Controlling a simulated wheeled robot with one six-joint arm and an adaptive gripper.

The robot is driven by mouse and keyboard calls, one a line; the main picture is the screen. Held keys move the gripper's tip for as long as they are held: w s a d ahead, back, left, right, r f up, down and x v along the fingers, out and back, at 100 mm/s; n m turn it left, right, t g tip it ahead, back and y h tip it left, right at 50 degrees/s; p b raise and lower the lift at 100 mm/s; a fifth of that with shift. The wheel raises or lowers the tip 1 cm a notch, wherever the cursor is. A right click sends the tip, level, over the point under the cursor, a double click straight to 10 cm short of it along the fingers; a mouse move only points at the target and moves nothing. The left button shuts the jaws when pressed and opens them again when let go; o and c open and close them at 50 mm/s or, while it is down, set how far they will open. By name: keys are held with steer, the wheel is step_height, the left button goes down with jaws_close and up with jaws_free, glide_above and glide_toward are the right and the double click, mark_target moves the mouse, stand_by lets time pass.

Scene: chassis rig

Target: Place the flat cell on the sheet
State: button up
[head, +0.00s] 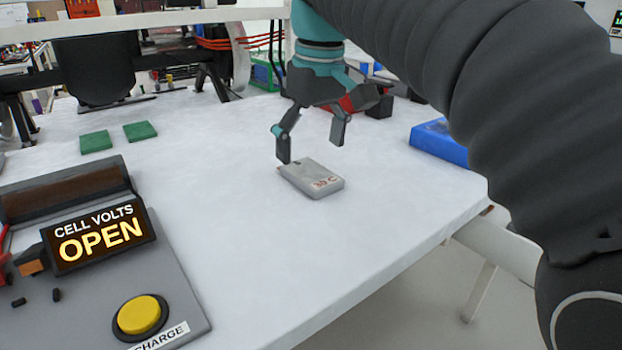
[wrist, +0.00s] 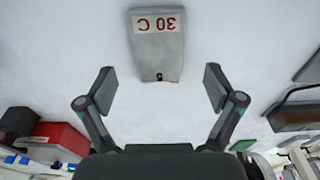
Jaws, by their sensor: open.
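The flat cell (head: 312,178) is a thin grey block with a red "30 C" label, lying flat on the white tabletop (head: 230,240). My gripper (head: 311,142) is open and empty, pointing down just above and behind the cell in the head view. In the wrist view the cell (wrist: 158,48) lies at the top centre, with its near end roughly between the spread fingertips (wrist: 159,85) and most of it beyond them. I cannot tell any separate sheet apart from the white tabletop.
A grey charger box (head: 170,290) with a yellow button and a display reading "OPEN" stands at front left. Two green pads (head: 118,137) lie at back left. A blue tray-like object (head: 440,142) sits at the right edge. Table around the cell is clear.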

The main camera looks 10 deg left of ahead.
mark_target(311, 172)
steer(key=shift+w+f+b, duration=0.15)
steer(key=shift+f+b, duration=0.15)
steer(key=shift+f, duration=1.6)
steer(key=c, duration=1.5)
steer(key=shift+r, duration=0.15)
steer(key=shift+r, duration=0.6)
step_height(311, 172, up, 3)
steer(key=shift+f+p, duration=0.15)
steer(key=shift+p, duration=0.45)
steer(key=s+d+r, duration=0.2)
steer(key=d, duration=0.1)
steer(key=s+d+r, duration=0.2)
steer(key=d, duration=0.1)
steer(key=s+d+r, duration=0.2)
steer(key=d, duration=0.1)
steer(key=shift+s+d+r, duration=0.25)
steer(key=shift+s+r, duration=0.15)
